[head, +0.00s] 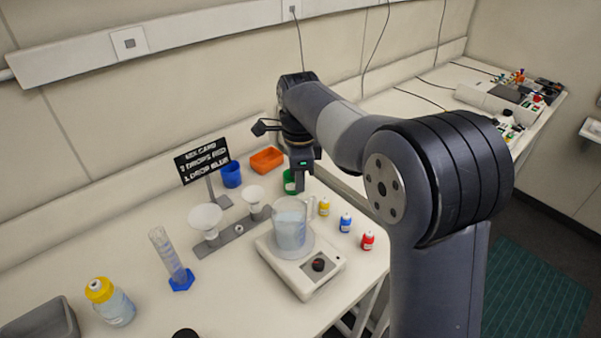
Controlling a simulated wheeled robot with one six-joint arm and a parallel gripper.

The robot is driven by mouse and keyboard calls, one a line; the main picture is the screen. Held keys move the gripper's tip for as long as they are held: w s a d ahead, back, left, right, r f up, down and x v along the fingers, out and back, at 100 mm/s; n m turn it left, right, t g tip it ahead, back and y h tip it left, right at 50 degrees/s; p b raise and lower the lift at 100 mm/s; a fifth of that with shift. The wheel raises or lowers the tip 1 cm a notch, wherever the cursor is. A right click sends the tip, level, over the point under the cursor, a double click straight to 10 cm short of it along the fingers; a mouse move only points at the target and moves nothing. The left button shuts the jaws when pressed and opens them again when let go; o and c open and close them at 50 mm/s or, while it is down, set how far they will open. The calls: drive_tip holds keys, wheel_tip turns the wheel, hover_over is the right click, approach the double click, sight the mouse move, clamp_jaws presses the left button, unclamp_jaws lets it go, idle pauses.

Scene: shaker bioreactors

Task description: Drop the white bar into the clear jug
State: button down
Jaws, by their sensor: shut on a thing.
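The clear jug (291,228) stands upright on the white stirrer plate, with bluish liquid in it and its handle to the right. My gripper (301,188) points down behind and above the jug, close to the green cup (290,187). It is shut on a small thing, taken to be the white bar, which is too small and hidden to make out. My gripper is apart from the jug in the picture.
The stirrer (307,272) has a dark knob. Yellow (324,207), blue (345,222) and red (367,240) bottles stand right of the jug. A funnel stand (233,235), measuring cylinder (168,255), sign (202,160), blue cup (231,175) and orange tray (267,160) stand left and behind.

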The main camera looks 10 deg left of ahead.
wheel_tip(320, 180, down, 5)
drive_tip(key=b, duration=0.4)
drive_tip(key=shift+w+f, duration=0.1)
drive_tip(key=shift+f, duration=0.05)
drive_tip(key=c, duration=1.4)
unclamp_jaws()
drive_tip(key=shift+o, duration=0.2)
wheel_tip(320, 180, up, 11)
drive_tip(key=shift+f, duration=0.1)
